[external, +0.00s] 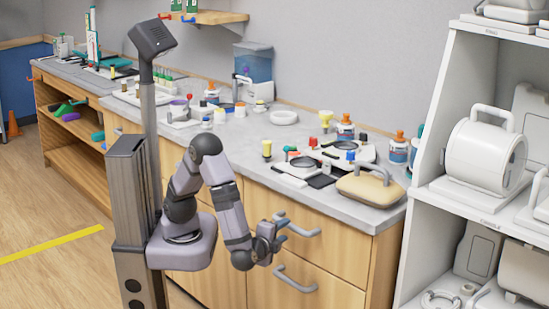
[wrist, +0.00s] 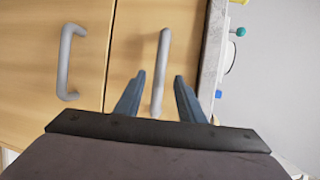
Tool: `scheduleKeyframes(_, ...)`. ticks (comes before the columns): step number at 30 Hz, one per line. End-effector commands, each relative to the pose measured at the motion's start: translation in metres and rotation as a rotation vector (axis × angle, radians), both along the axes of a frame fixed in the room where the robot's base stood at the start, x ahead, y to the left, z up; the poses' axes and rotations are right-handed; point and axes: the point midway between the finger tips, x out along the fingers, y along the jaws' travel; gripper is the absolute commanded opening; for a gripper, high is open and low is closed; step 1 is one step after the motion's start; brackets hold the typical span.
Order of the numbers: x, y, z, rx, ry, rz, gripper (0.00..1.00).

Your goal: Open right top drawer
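The right top drawer (external: 335,255) is a light wood front just under the grey counter, and it looks shut. Its grey bar handle (external: 302,230) also shows in the wrist view (wrist: 162,62). My gripper (external: 283,220) is at the left part of this handle in the external view. In the wrist view my gripper (wrist: 158,77) is open, with one blue-grey finger on each side of the handle. Gaps show between the handle and both fingers. How deep the fingers reach around it is hard to tell.
A lower drawer handle (external: 295,280) sits below, also in the wrist view (wrist: 68,60). The counter (external: 240,135) above holds bottles, instruments and a beige case (external: 370,188). A white shelf unit (external: 425,215) stands close at the right.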

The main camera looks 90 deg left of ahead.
Motion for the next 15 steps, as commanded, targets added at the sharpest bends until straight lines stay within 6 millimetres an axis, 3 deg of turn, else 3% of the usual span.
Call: scheduleKeyframes(15, 0.021, 0.053, -0.011, 0.0, 0.002, 0.002, 0.36)
